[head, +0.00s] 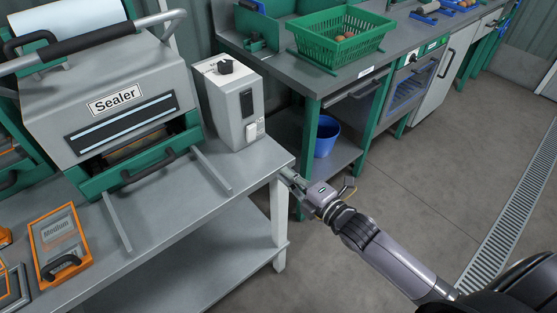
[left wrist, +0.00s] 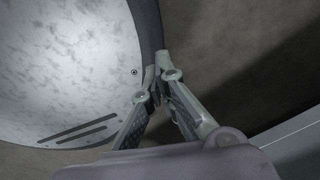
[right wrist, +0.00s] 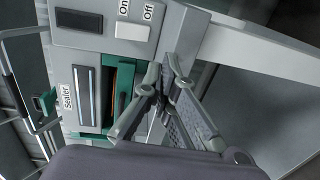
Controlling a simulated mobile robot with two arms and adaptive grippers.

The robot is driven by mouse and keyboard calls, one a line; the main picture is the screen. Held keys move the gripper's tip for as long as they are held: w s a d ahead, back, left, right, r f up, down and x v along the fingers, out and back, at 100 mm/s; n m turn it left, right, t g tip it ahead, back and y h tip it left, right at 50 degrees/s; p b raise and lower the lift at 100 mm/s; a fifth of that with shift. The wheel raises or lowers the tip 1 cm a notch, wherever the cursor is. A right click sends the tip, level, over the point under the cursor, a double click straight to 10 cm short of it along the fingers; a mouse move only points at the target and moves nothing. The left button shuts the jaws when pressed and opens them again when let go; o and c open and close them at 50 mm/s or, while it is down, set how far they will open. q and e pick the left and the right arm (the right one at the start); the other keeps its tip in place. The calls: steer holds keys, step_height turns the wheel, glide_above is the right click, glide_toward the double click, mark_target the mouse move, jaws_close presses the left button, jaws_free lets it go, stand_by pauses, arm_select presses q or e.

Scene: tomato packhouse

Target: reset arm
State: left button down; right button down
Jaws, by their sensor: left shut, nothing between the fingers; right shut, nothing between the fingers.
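My right gripper (head: 290,180) is shut and empty in the head view, close to the right front corner of the sealer bench. In the right wrist view its fingertips (right wrist: 168,65) meet, with the bench edge and the sealer's control box behind them. My left gripper (left wrist: 160,65) shows only in the left wrist view. It is shut and empty, near a pale rounded surface on the left and a dark floor area on the right. My left arm does not show in the head view.
The sealer (head: 110,95) and its grey control box (head: 232,104) stand on the bench (head: 170,215). An orange-edged Medium plate (head: 60,240) lies at the left. A green basket (head: 341,38) sits on the rear counter; a blue bucket (head: 326,137) is below. Floor at the right is open.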

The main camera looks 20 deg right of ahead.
arm_select(q)
steer(key=shift+s+a, duration=0.1)
steer(key=shift+s, duration=0.65)
arm_select(e)
steer(key=shift+s+d+f, duration=0.1)
steer(key=shift+s+d, duration=0.1)
steer(key=shift+s, duration=0.35)
